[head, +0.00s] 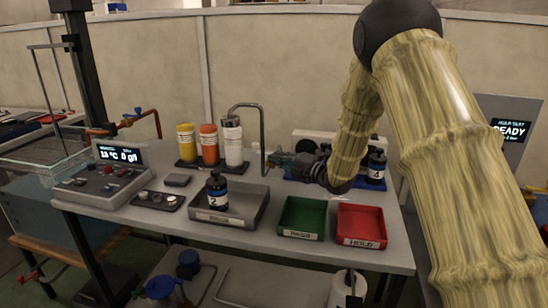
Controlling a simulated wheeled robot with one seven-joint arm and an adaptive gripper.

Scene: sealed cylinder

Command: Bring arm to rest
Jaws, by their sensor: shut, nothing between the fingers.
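My arm reaches in from the right over the bench. My gripper (279,159) is small in the picture, above the back of the bench and pointing left. Its fingers are shut and empty. A dark bottle labelled 2 (217,193) stands upright in a grey tray (245,218) left of and in front of the gripper. A dark bottle labelled 4 (376,168) stands on a blue base right of the gripper, partly behind my arm. The green tray (300,218) and red HOLD tray (362,224) look empty.
A control box (105,182) with a display stands at the left. Yellow, orange and white cylinders (209,145) stand at the back beside a bent metal pipe (262,130). A pale device (318,140) is behind my gripper. A READY screen (511,130) is at the right.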

